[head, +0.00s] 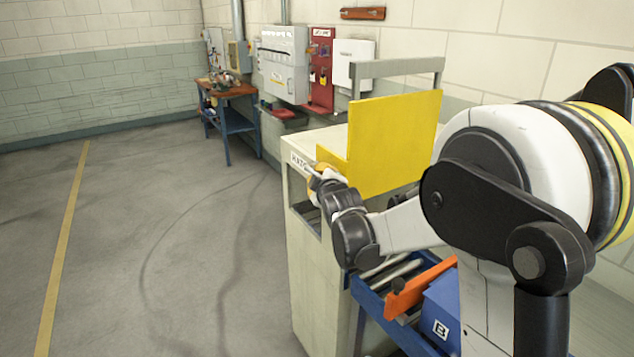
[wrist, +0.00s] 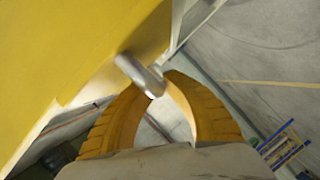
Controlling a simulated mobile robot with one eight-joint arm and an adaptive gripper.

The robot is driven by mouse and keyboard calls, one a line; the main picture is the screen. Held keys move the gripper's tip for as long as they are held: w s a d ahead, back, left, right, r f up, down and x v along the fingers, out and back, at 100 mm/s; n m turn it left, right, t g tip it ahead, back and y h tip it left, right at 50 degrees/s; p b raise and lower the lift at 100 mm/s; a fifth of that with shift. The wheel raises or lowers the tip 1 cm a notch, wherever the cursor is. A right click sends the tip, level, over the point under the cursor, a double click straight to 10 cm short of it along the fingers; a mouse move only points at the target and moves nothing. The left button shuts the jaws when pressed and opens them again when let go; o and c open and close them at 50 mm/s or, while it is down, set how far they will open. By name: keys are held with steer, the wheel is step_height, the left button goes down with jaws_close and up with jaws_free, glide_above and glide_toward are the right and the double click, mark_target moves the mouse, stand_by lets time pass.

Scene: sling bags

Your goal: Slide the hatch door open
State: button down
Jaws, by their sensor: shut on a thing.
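The yellow hatch door (head: 395,145) is an upright panel on a pale cabinet (head: 305,235) with lettering near its top edge. In the wrist view the yellow panel (wrist: 70,45) fills the upper left. A grey metal handle (wrist: 138,73) sticks out from it between my yellow ribbed fingers. My gripper (wrist: 160,88) is shut on the handle. In the head view my gripper (head: 318,174) is at the left lower corner of the door, and the handle is hidden there.
A blue bin (head: 440,312) marked B and an orange piece (head: 420,288) stand right of the cabinet, below my arm. A workbench (head: 228,90), a red board (head: 320,70) and wall boxes (head: 284,62) are behind. The floor at left is clear.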

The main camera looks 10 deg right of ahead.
steer(key=shift+r, duration=0.4)
steer(key=c, duration=1.4)
jaws_free()
steer(key=shift+s, duration=0.1)
steer(key=v, duration=1.2)
